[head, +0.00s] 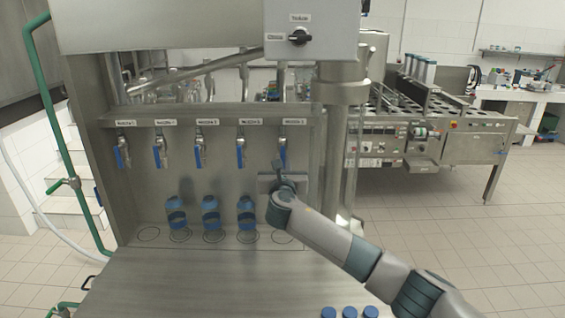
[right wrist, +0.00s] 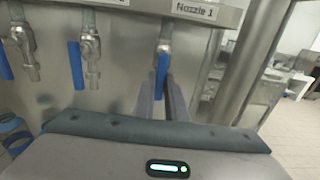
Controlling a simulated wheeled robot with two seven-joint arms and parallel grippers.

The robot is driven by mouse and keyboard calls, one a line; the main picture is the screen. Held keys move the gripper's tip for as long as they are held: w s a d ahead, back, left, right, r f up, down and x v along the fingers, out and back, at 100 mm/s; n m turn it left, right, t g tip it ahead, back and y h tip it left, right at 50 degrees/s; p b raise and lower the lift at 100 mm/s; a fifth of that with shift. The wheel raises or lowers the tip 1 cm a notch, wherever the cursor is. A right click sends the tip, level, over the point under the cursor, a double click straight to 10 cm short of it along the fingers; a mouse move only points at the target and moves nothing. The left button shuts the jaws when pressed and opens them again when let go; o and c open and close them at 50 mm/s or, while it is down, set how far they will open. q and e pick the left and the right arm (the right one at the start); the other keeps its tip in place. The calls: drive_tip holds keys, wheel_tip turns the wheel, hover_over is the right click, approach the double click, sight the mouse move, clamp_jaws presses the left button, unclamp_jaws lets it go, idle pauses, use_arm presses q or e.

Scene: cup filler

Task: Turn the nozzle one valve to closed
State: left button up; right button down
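The nozzle one valve is the rightmost of a row. Its blue lever (head: 282,151) hangs down from a metal tap in the head view. In the right wrist view the lever (right wrist: 161,74) hangs below the "Nozzle 1" label (right wrist: 198,11). My right gripper (head: 283,178) is just below the lever. In the wrist view its two fingers (right wrist: 162,100) stand apart, with the lever's lower end between them in the picture. The gripper looks open, and contact with the lever is not clear. My left gripper is not in view.
More taps with blue levers (head: 240,158) hang to the left. Three blue bottles (head: 211,213) stand on the shelf below. Blue caps (head: 349,313) show at the front edge. A steel column (head: 343,150) rises right of the gripper. A switch box (head: 310,32) hangs above.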

idle(0.3)
drive_tip(key=shift+a+r+m+b, duration=0.45)
drive_tip(key=shift+m+b, duration=1.5)
drive_tip(key=shift+m, duration=1.1)
drive_tip(key=shift+a+r+m+b, duration=0.5)
drive_tip(key=shift+m+b, duration=1.45)
drive_tip(key=shift+m, duration=1.05)
drive_tip(key=shift+a+r+m+b, duration=0.45)
drive_tip(key=shift+m+b, duration=1.5)
drive_tip(key=shift+m, duration=1.1)
drive_tip(key=c, duration=1.8)
unclamp_jaws()
drive_tip(key=shift+d, duration=0.1)
drive_tip(key=shift+s, duration=0.1)
